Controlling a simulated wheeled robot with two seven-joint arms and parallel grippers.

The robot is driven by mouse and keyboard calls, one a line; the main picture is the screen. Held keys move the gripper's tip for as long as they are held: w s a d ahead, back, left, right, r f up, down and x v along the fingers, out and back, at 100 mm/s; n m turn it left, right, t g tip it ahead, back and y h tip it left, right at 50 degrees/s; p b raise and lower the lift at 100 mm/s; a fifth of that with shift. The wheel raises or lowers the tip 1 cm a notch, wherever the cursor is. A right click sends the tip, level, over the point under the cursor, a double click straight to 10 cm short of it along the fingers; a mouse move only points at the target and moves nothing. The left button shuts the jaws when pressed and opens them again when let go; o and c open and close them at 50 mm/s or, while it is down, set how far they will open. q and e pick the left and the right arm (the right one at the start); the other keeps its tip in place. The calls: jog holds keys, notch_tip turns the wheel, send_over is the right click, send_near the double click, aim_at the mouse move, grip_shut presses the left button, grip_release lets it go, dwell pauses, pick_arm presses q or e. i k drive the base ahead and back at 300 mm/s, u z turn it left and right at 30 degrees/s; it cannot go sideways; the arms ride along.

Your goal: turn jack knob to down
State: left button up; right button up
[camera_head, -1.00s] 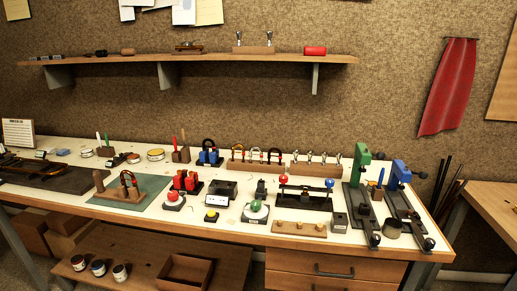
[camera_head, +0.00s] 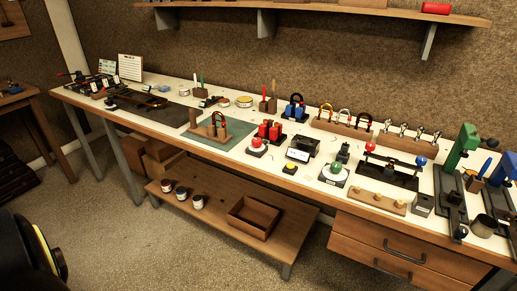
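No part is clearly recognisable as the jack knob from this distance. Round knobs on the bench include a green knob (camera_head: 336,168) on a dark base, a red knob (camera_head: 256,142) on a dark base, and a low yellow button (camera_head: 289,167). A dark frame (camera_head: 388,178) carries a red ball (camera_head: 370,147) and a blue ball (camera_head: 421,161). A green clamp-like tool (camera_head: 463,145) stands at the right. Neither of my grippers is in view.
The long white-topped workbench (camera_head: 75,92) is crowded along its length. A lower shelf (camera_head: 290,241) holds several jars and an open wooden box (camera_head: 253,218). Drawers (camera_head: 400,245) sit under the right end. Open floor (camera_head: 120,235) lies in front at the left.

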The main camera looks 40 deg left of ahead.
aim_at(256, 142)
jog(key=u, duration=2.4)
jog(key=i, duration=2.85)
jog(key=z, duration=2.35)
